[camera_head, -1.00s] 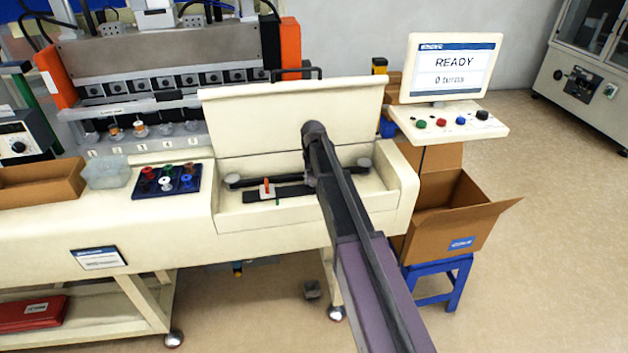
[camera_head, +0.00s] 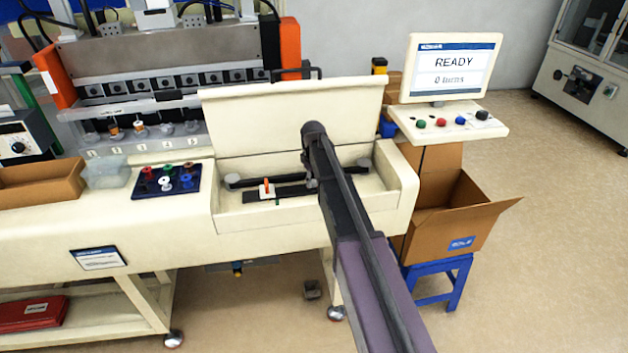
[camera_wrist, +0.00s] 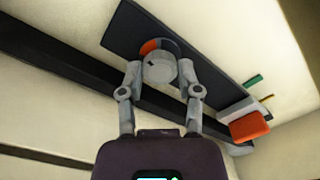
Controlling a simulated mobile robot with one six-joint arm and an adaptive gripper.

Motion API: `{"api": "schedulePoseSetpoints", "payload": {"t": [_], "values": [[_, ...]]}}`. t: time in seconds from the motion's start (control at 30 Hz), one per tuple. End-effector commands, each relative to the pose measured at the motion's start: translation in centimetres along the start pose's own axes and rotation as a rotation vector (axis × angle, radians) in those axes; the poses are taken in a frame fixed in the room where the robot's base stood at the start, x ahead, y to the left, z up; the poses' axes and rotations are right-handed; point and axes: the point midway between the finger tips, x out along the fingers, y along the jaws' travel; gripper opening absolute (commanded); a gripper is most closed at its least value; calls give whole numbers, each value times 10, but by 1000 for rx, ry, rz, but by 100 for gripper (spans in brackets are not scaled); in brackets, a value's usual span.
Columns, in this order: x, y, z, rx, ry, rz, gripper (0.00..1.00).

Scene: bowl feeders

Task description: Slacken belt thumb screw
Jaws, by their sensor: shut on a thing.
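In the wrist view, a round grey thumb screw (camera_wrist: 160,72) with an orange mark at its edge sits on a dark plate (camera_wrist: 128,35). My gripper (camera_wrist: 160,78) is shut on it, with one finger on each side. In the head view, my arm covers the screw and most of my gripper. The dark belt (camera_head: 262,180) runs across the open bay between two round pulleys (camera_head: 232,181). An orange-topped white block (camera_head: 266,189) sits on the plate, left of my arm; its orange part (camera_wrist: 249,126) is at the right in the wrist view.
The raised cream lid (camera_head: 285,120) stands behind the bay, and the bay's front wall (camera_head: 265,215) is below. A tray of spools (camera_head: 165,195) lies to the left. The screen (camera_head: 451,70) reads READY and 0 turns. A cardboard box (camera_head: 440,235) is at the right.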

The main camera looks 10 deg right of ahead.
Motion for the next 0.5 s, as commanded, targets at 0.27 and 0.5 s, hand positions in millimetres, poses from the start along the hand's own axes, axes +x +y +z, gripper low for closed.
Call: {"api": "schedulePoseSetpoints", "payload": {"t": [0.27,0.5], "values": [[0,-1,1,-136,-3,-2,0],[0,-1,1,-171,-3,-2,0]]}}
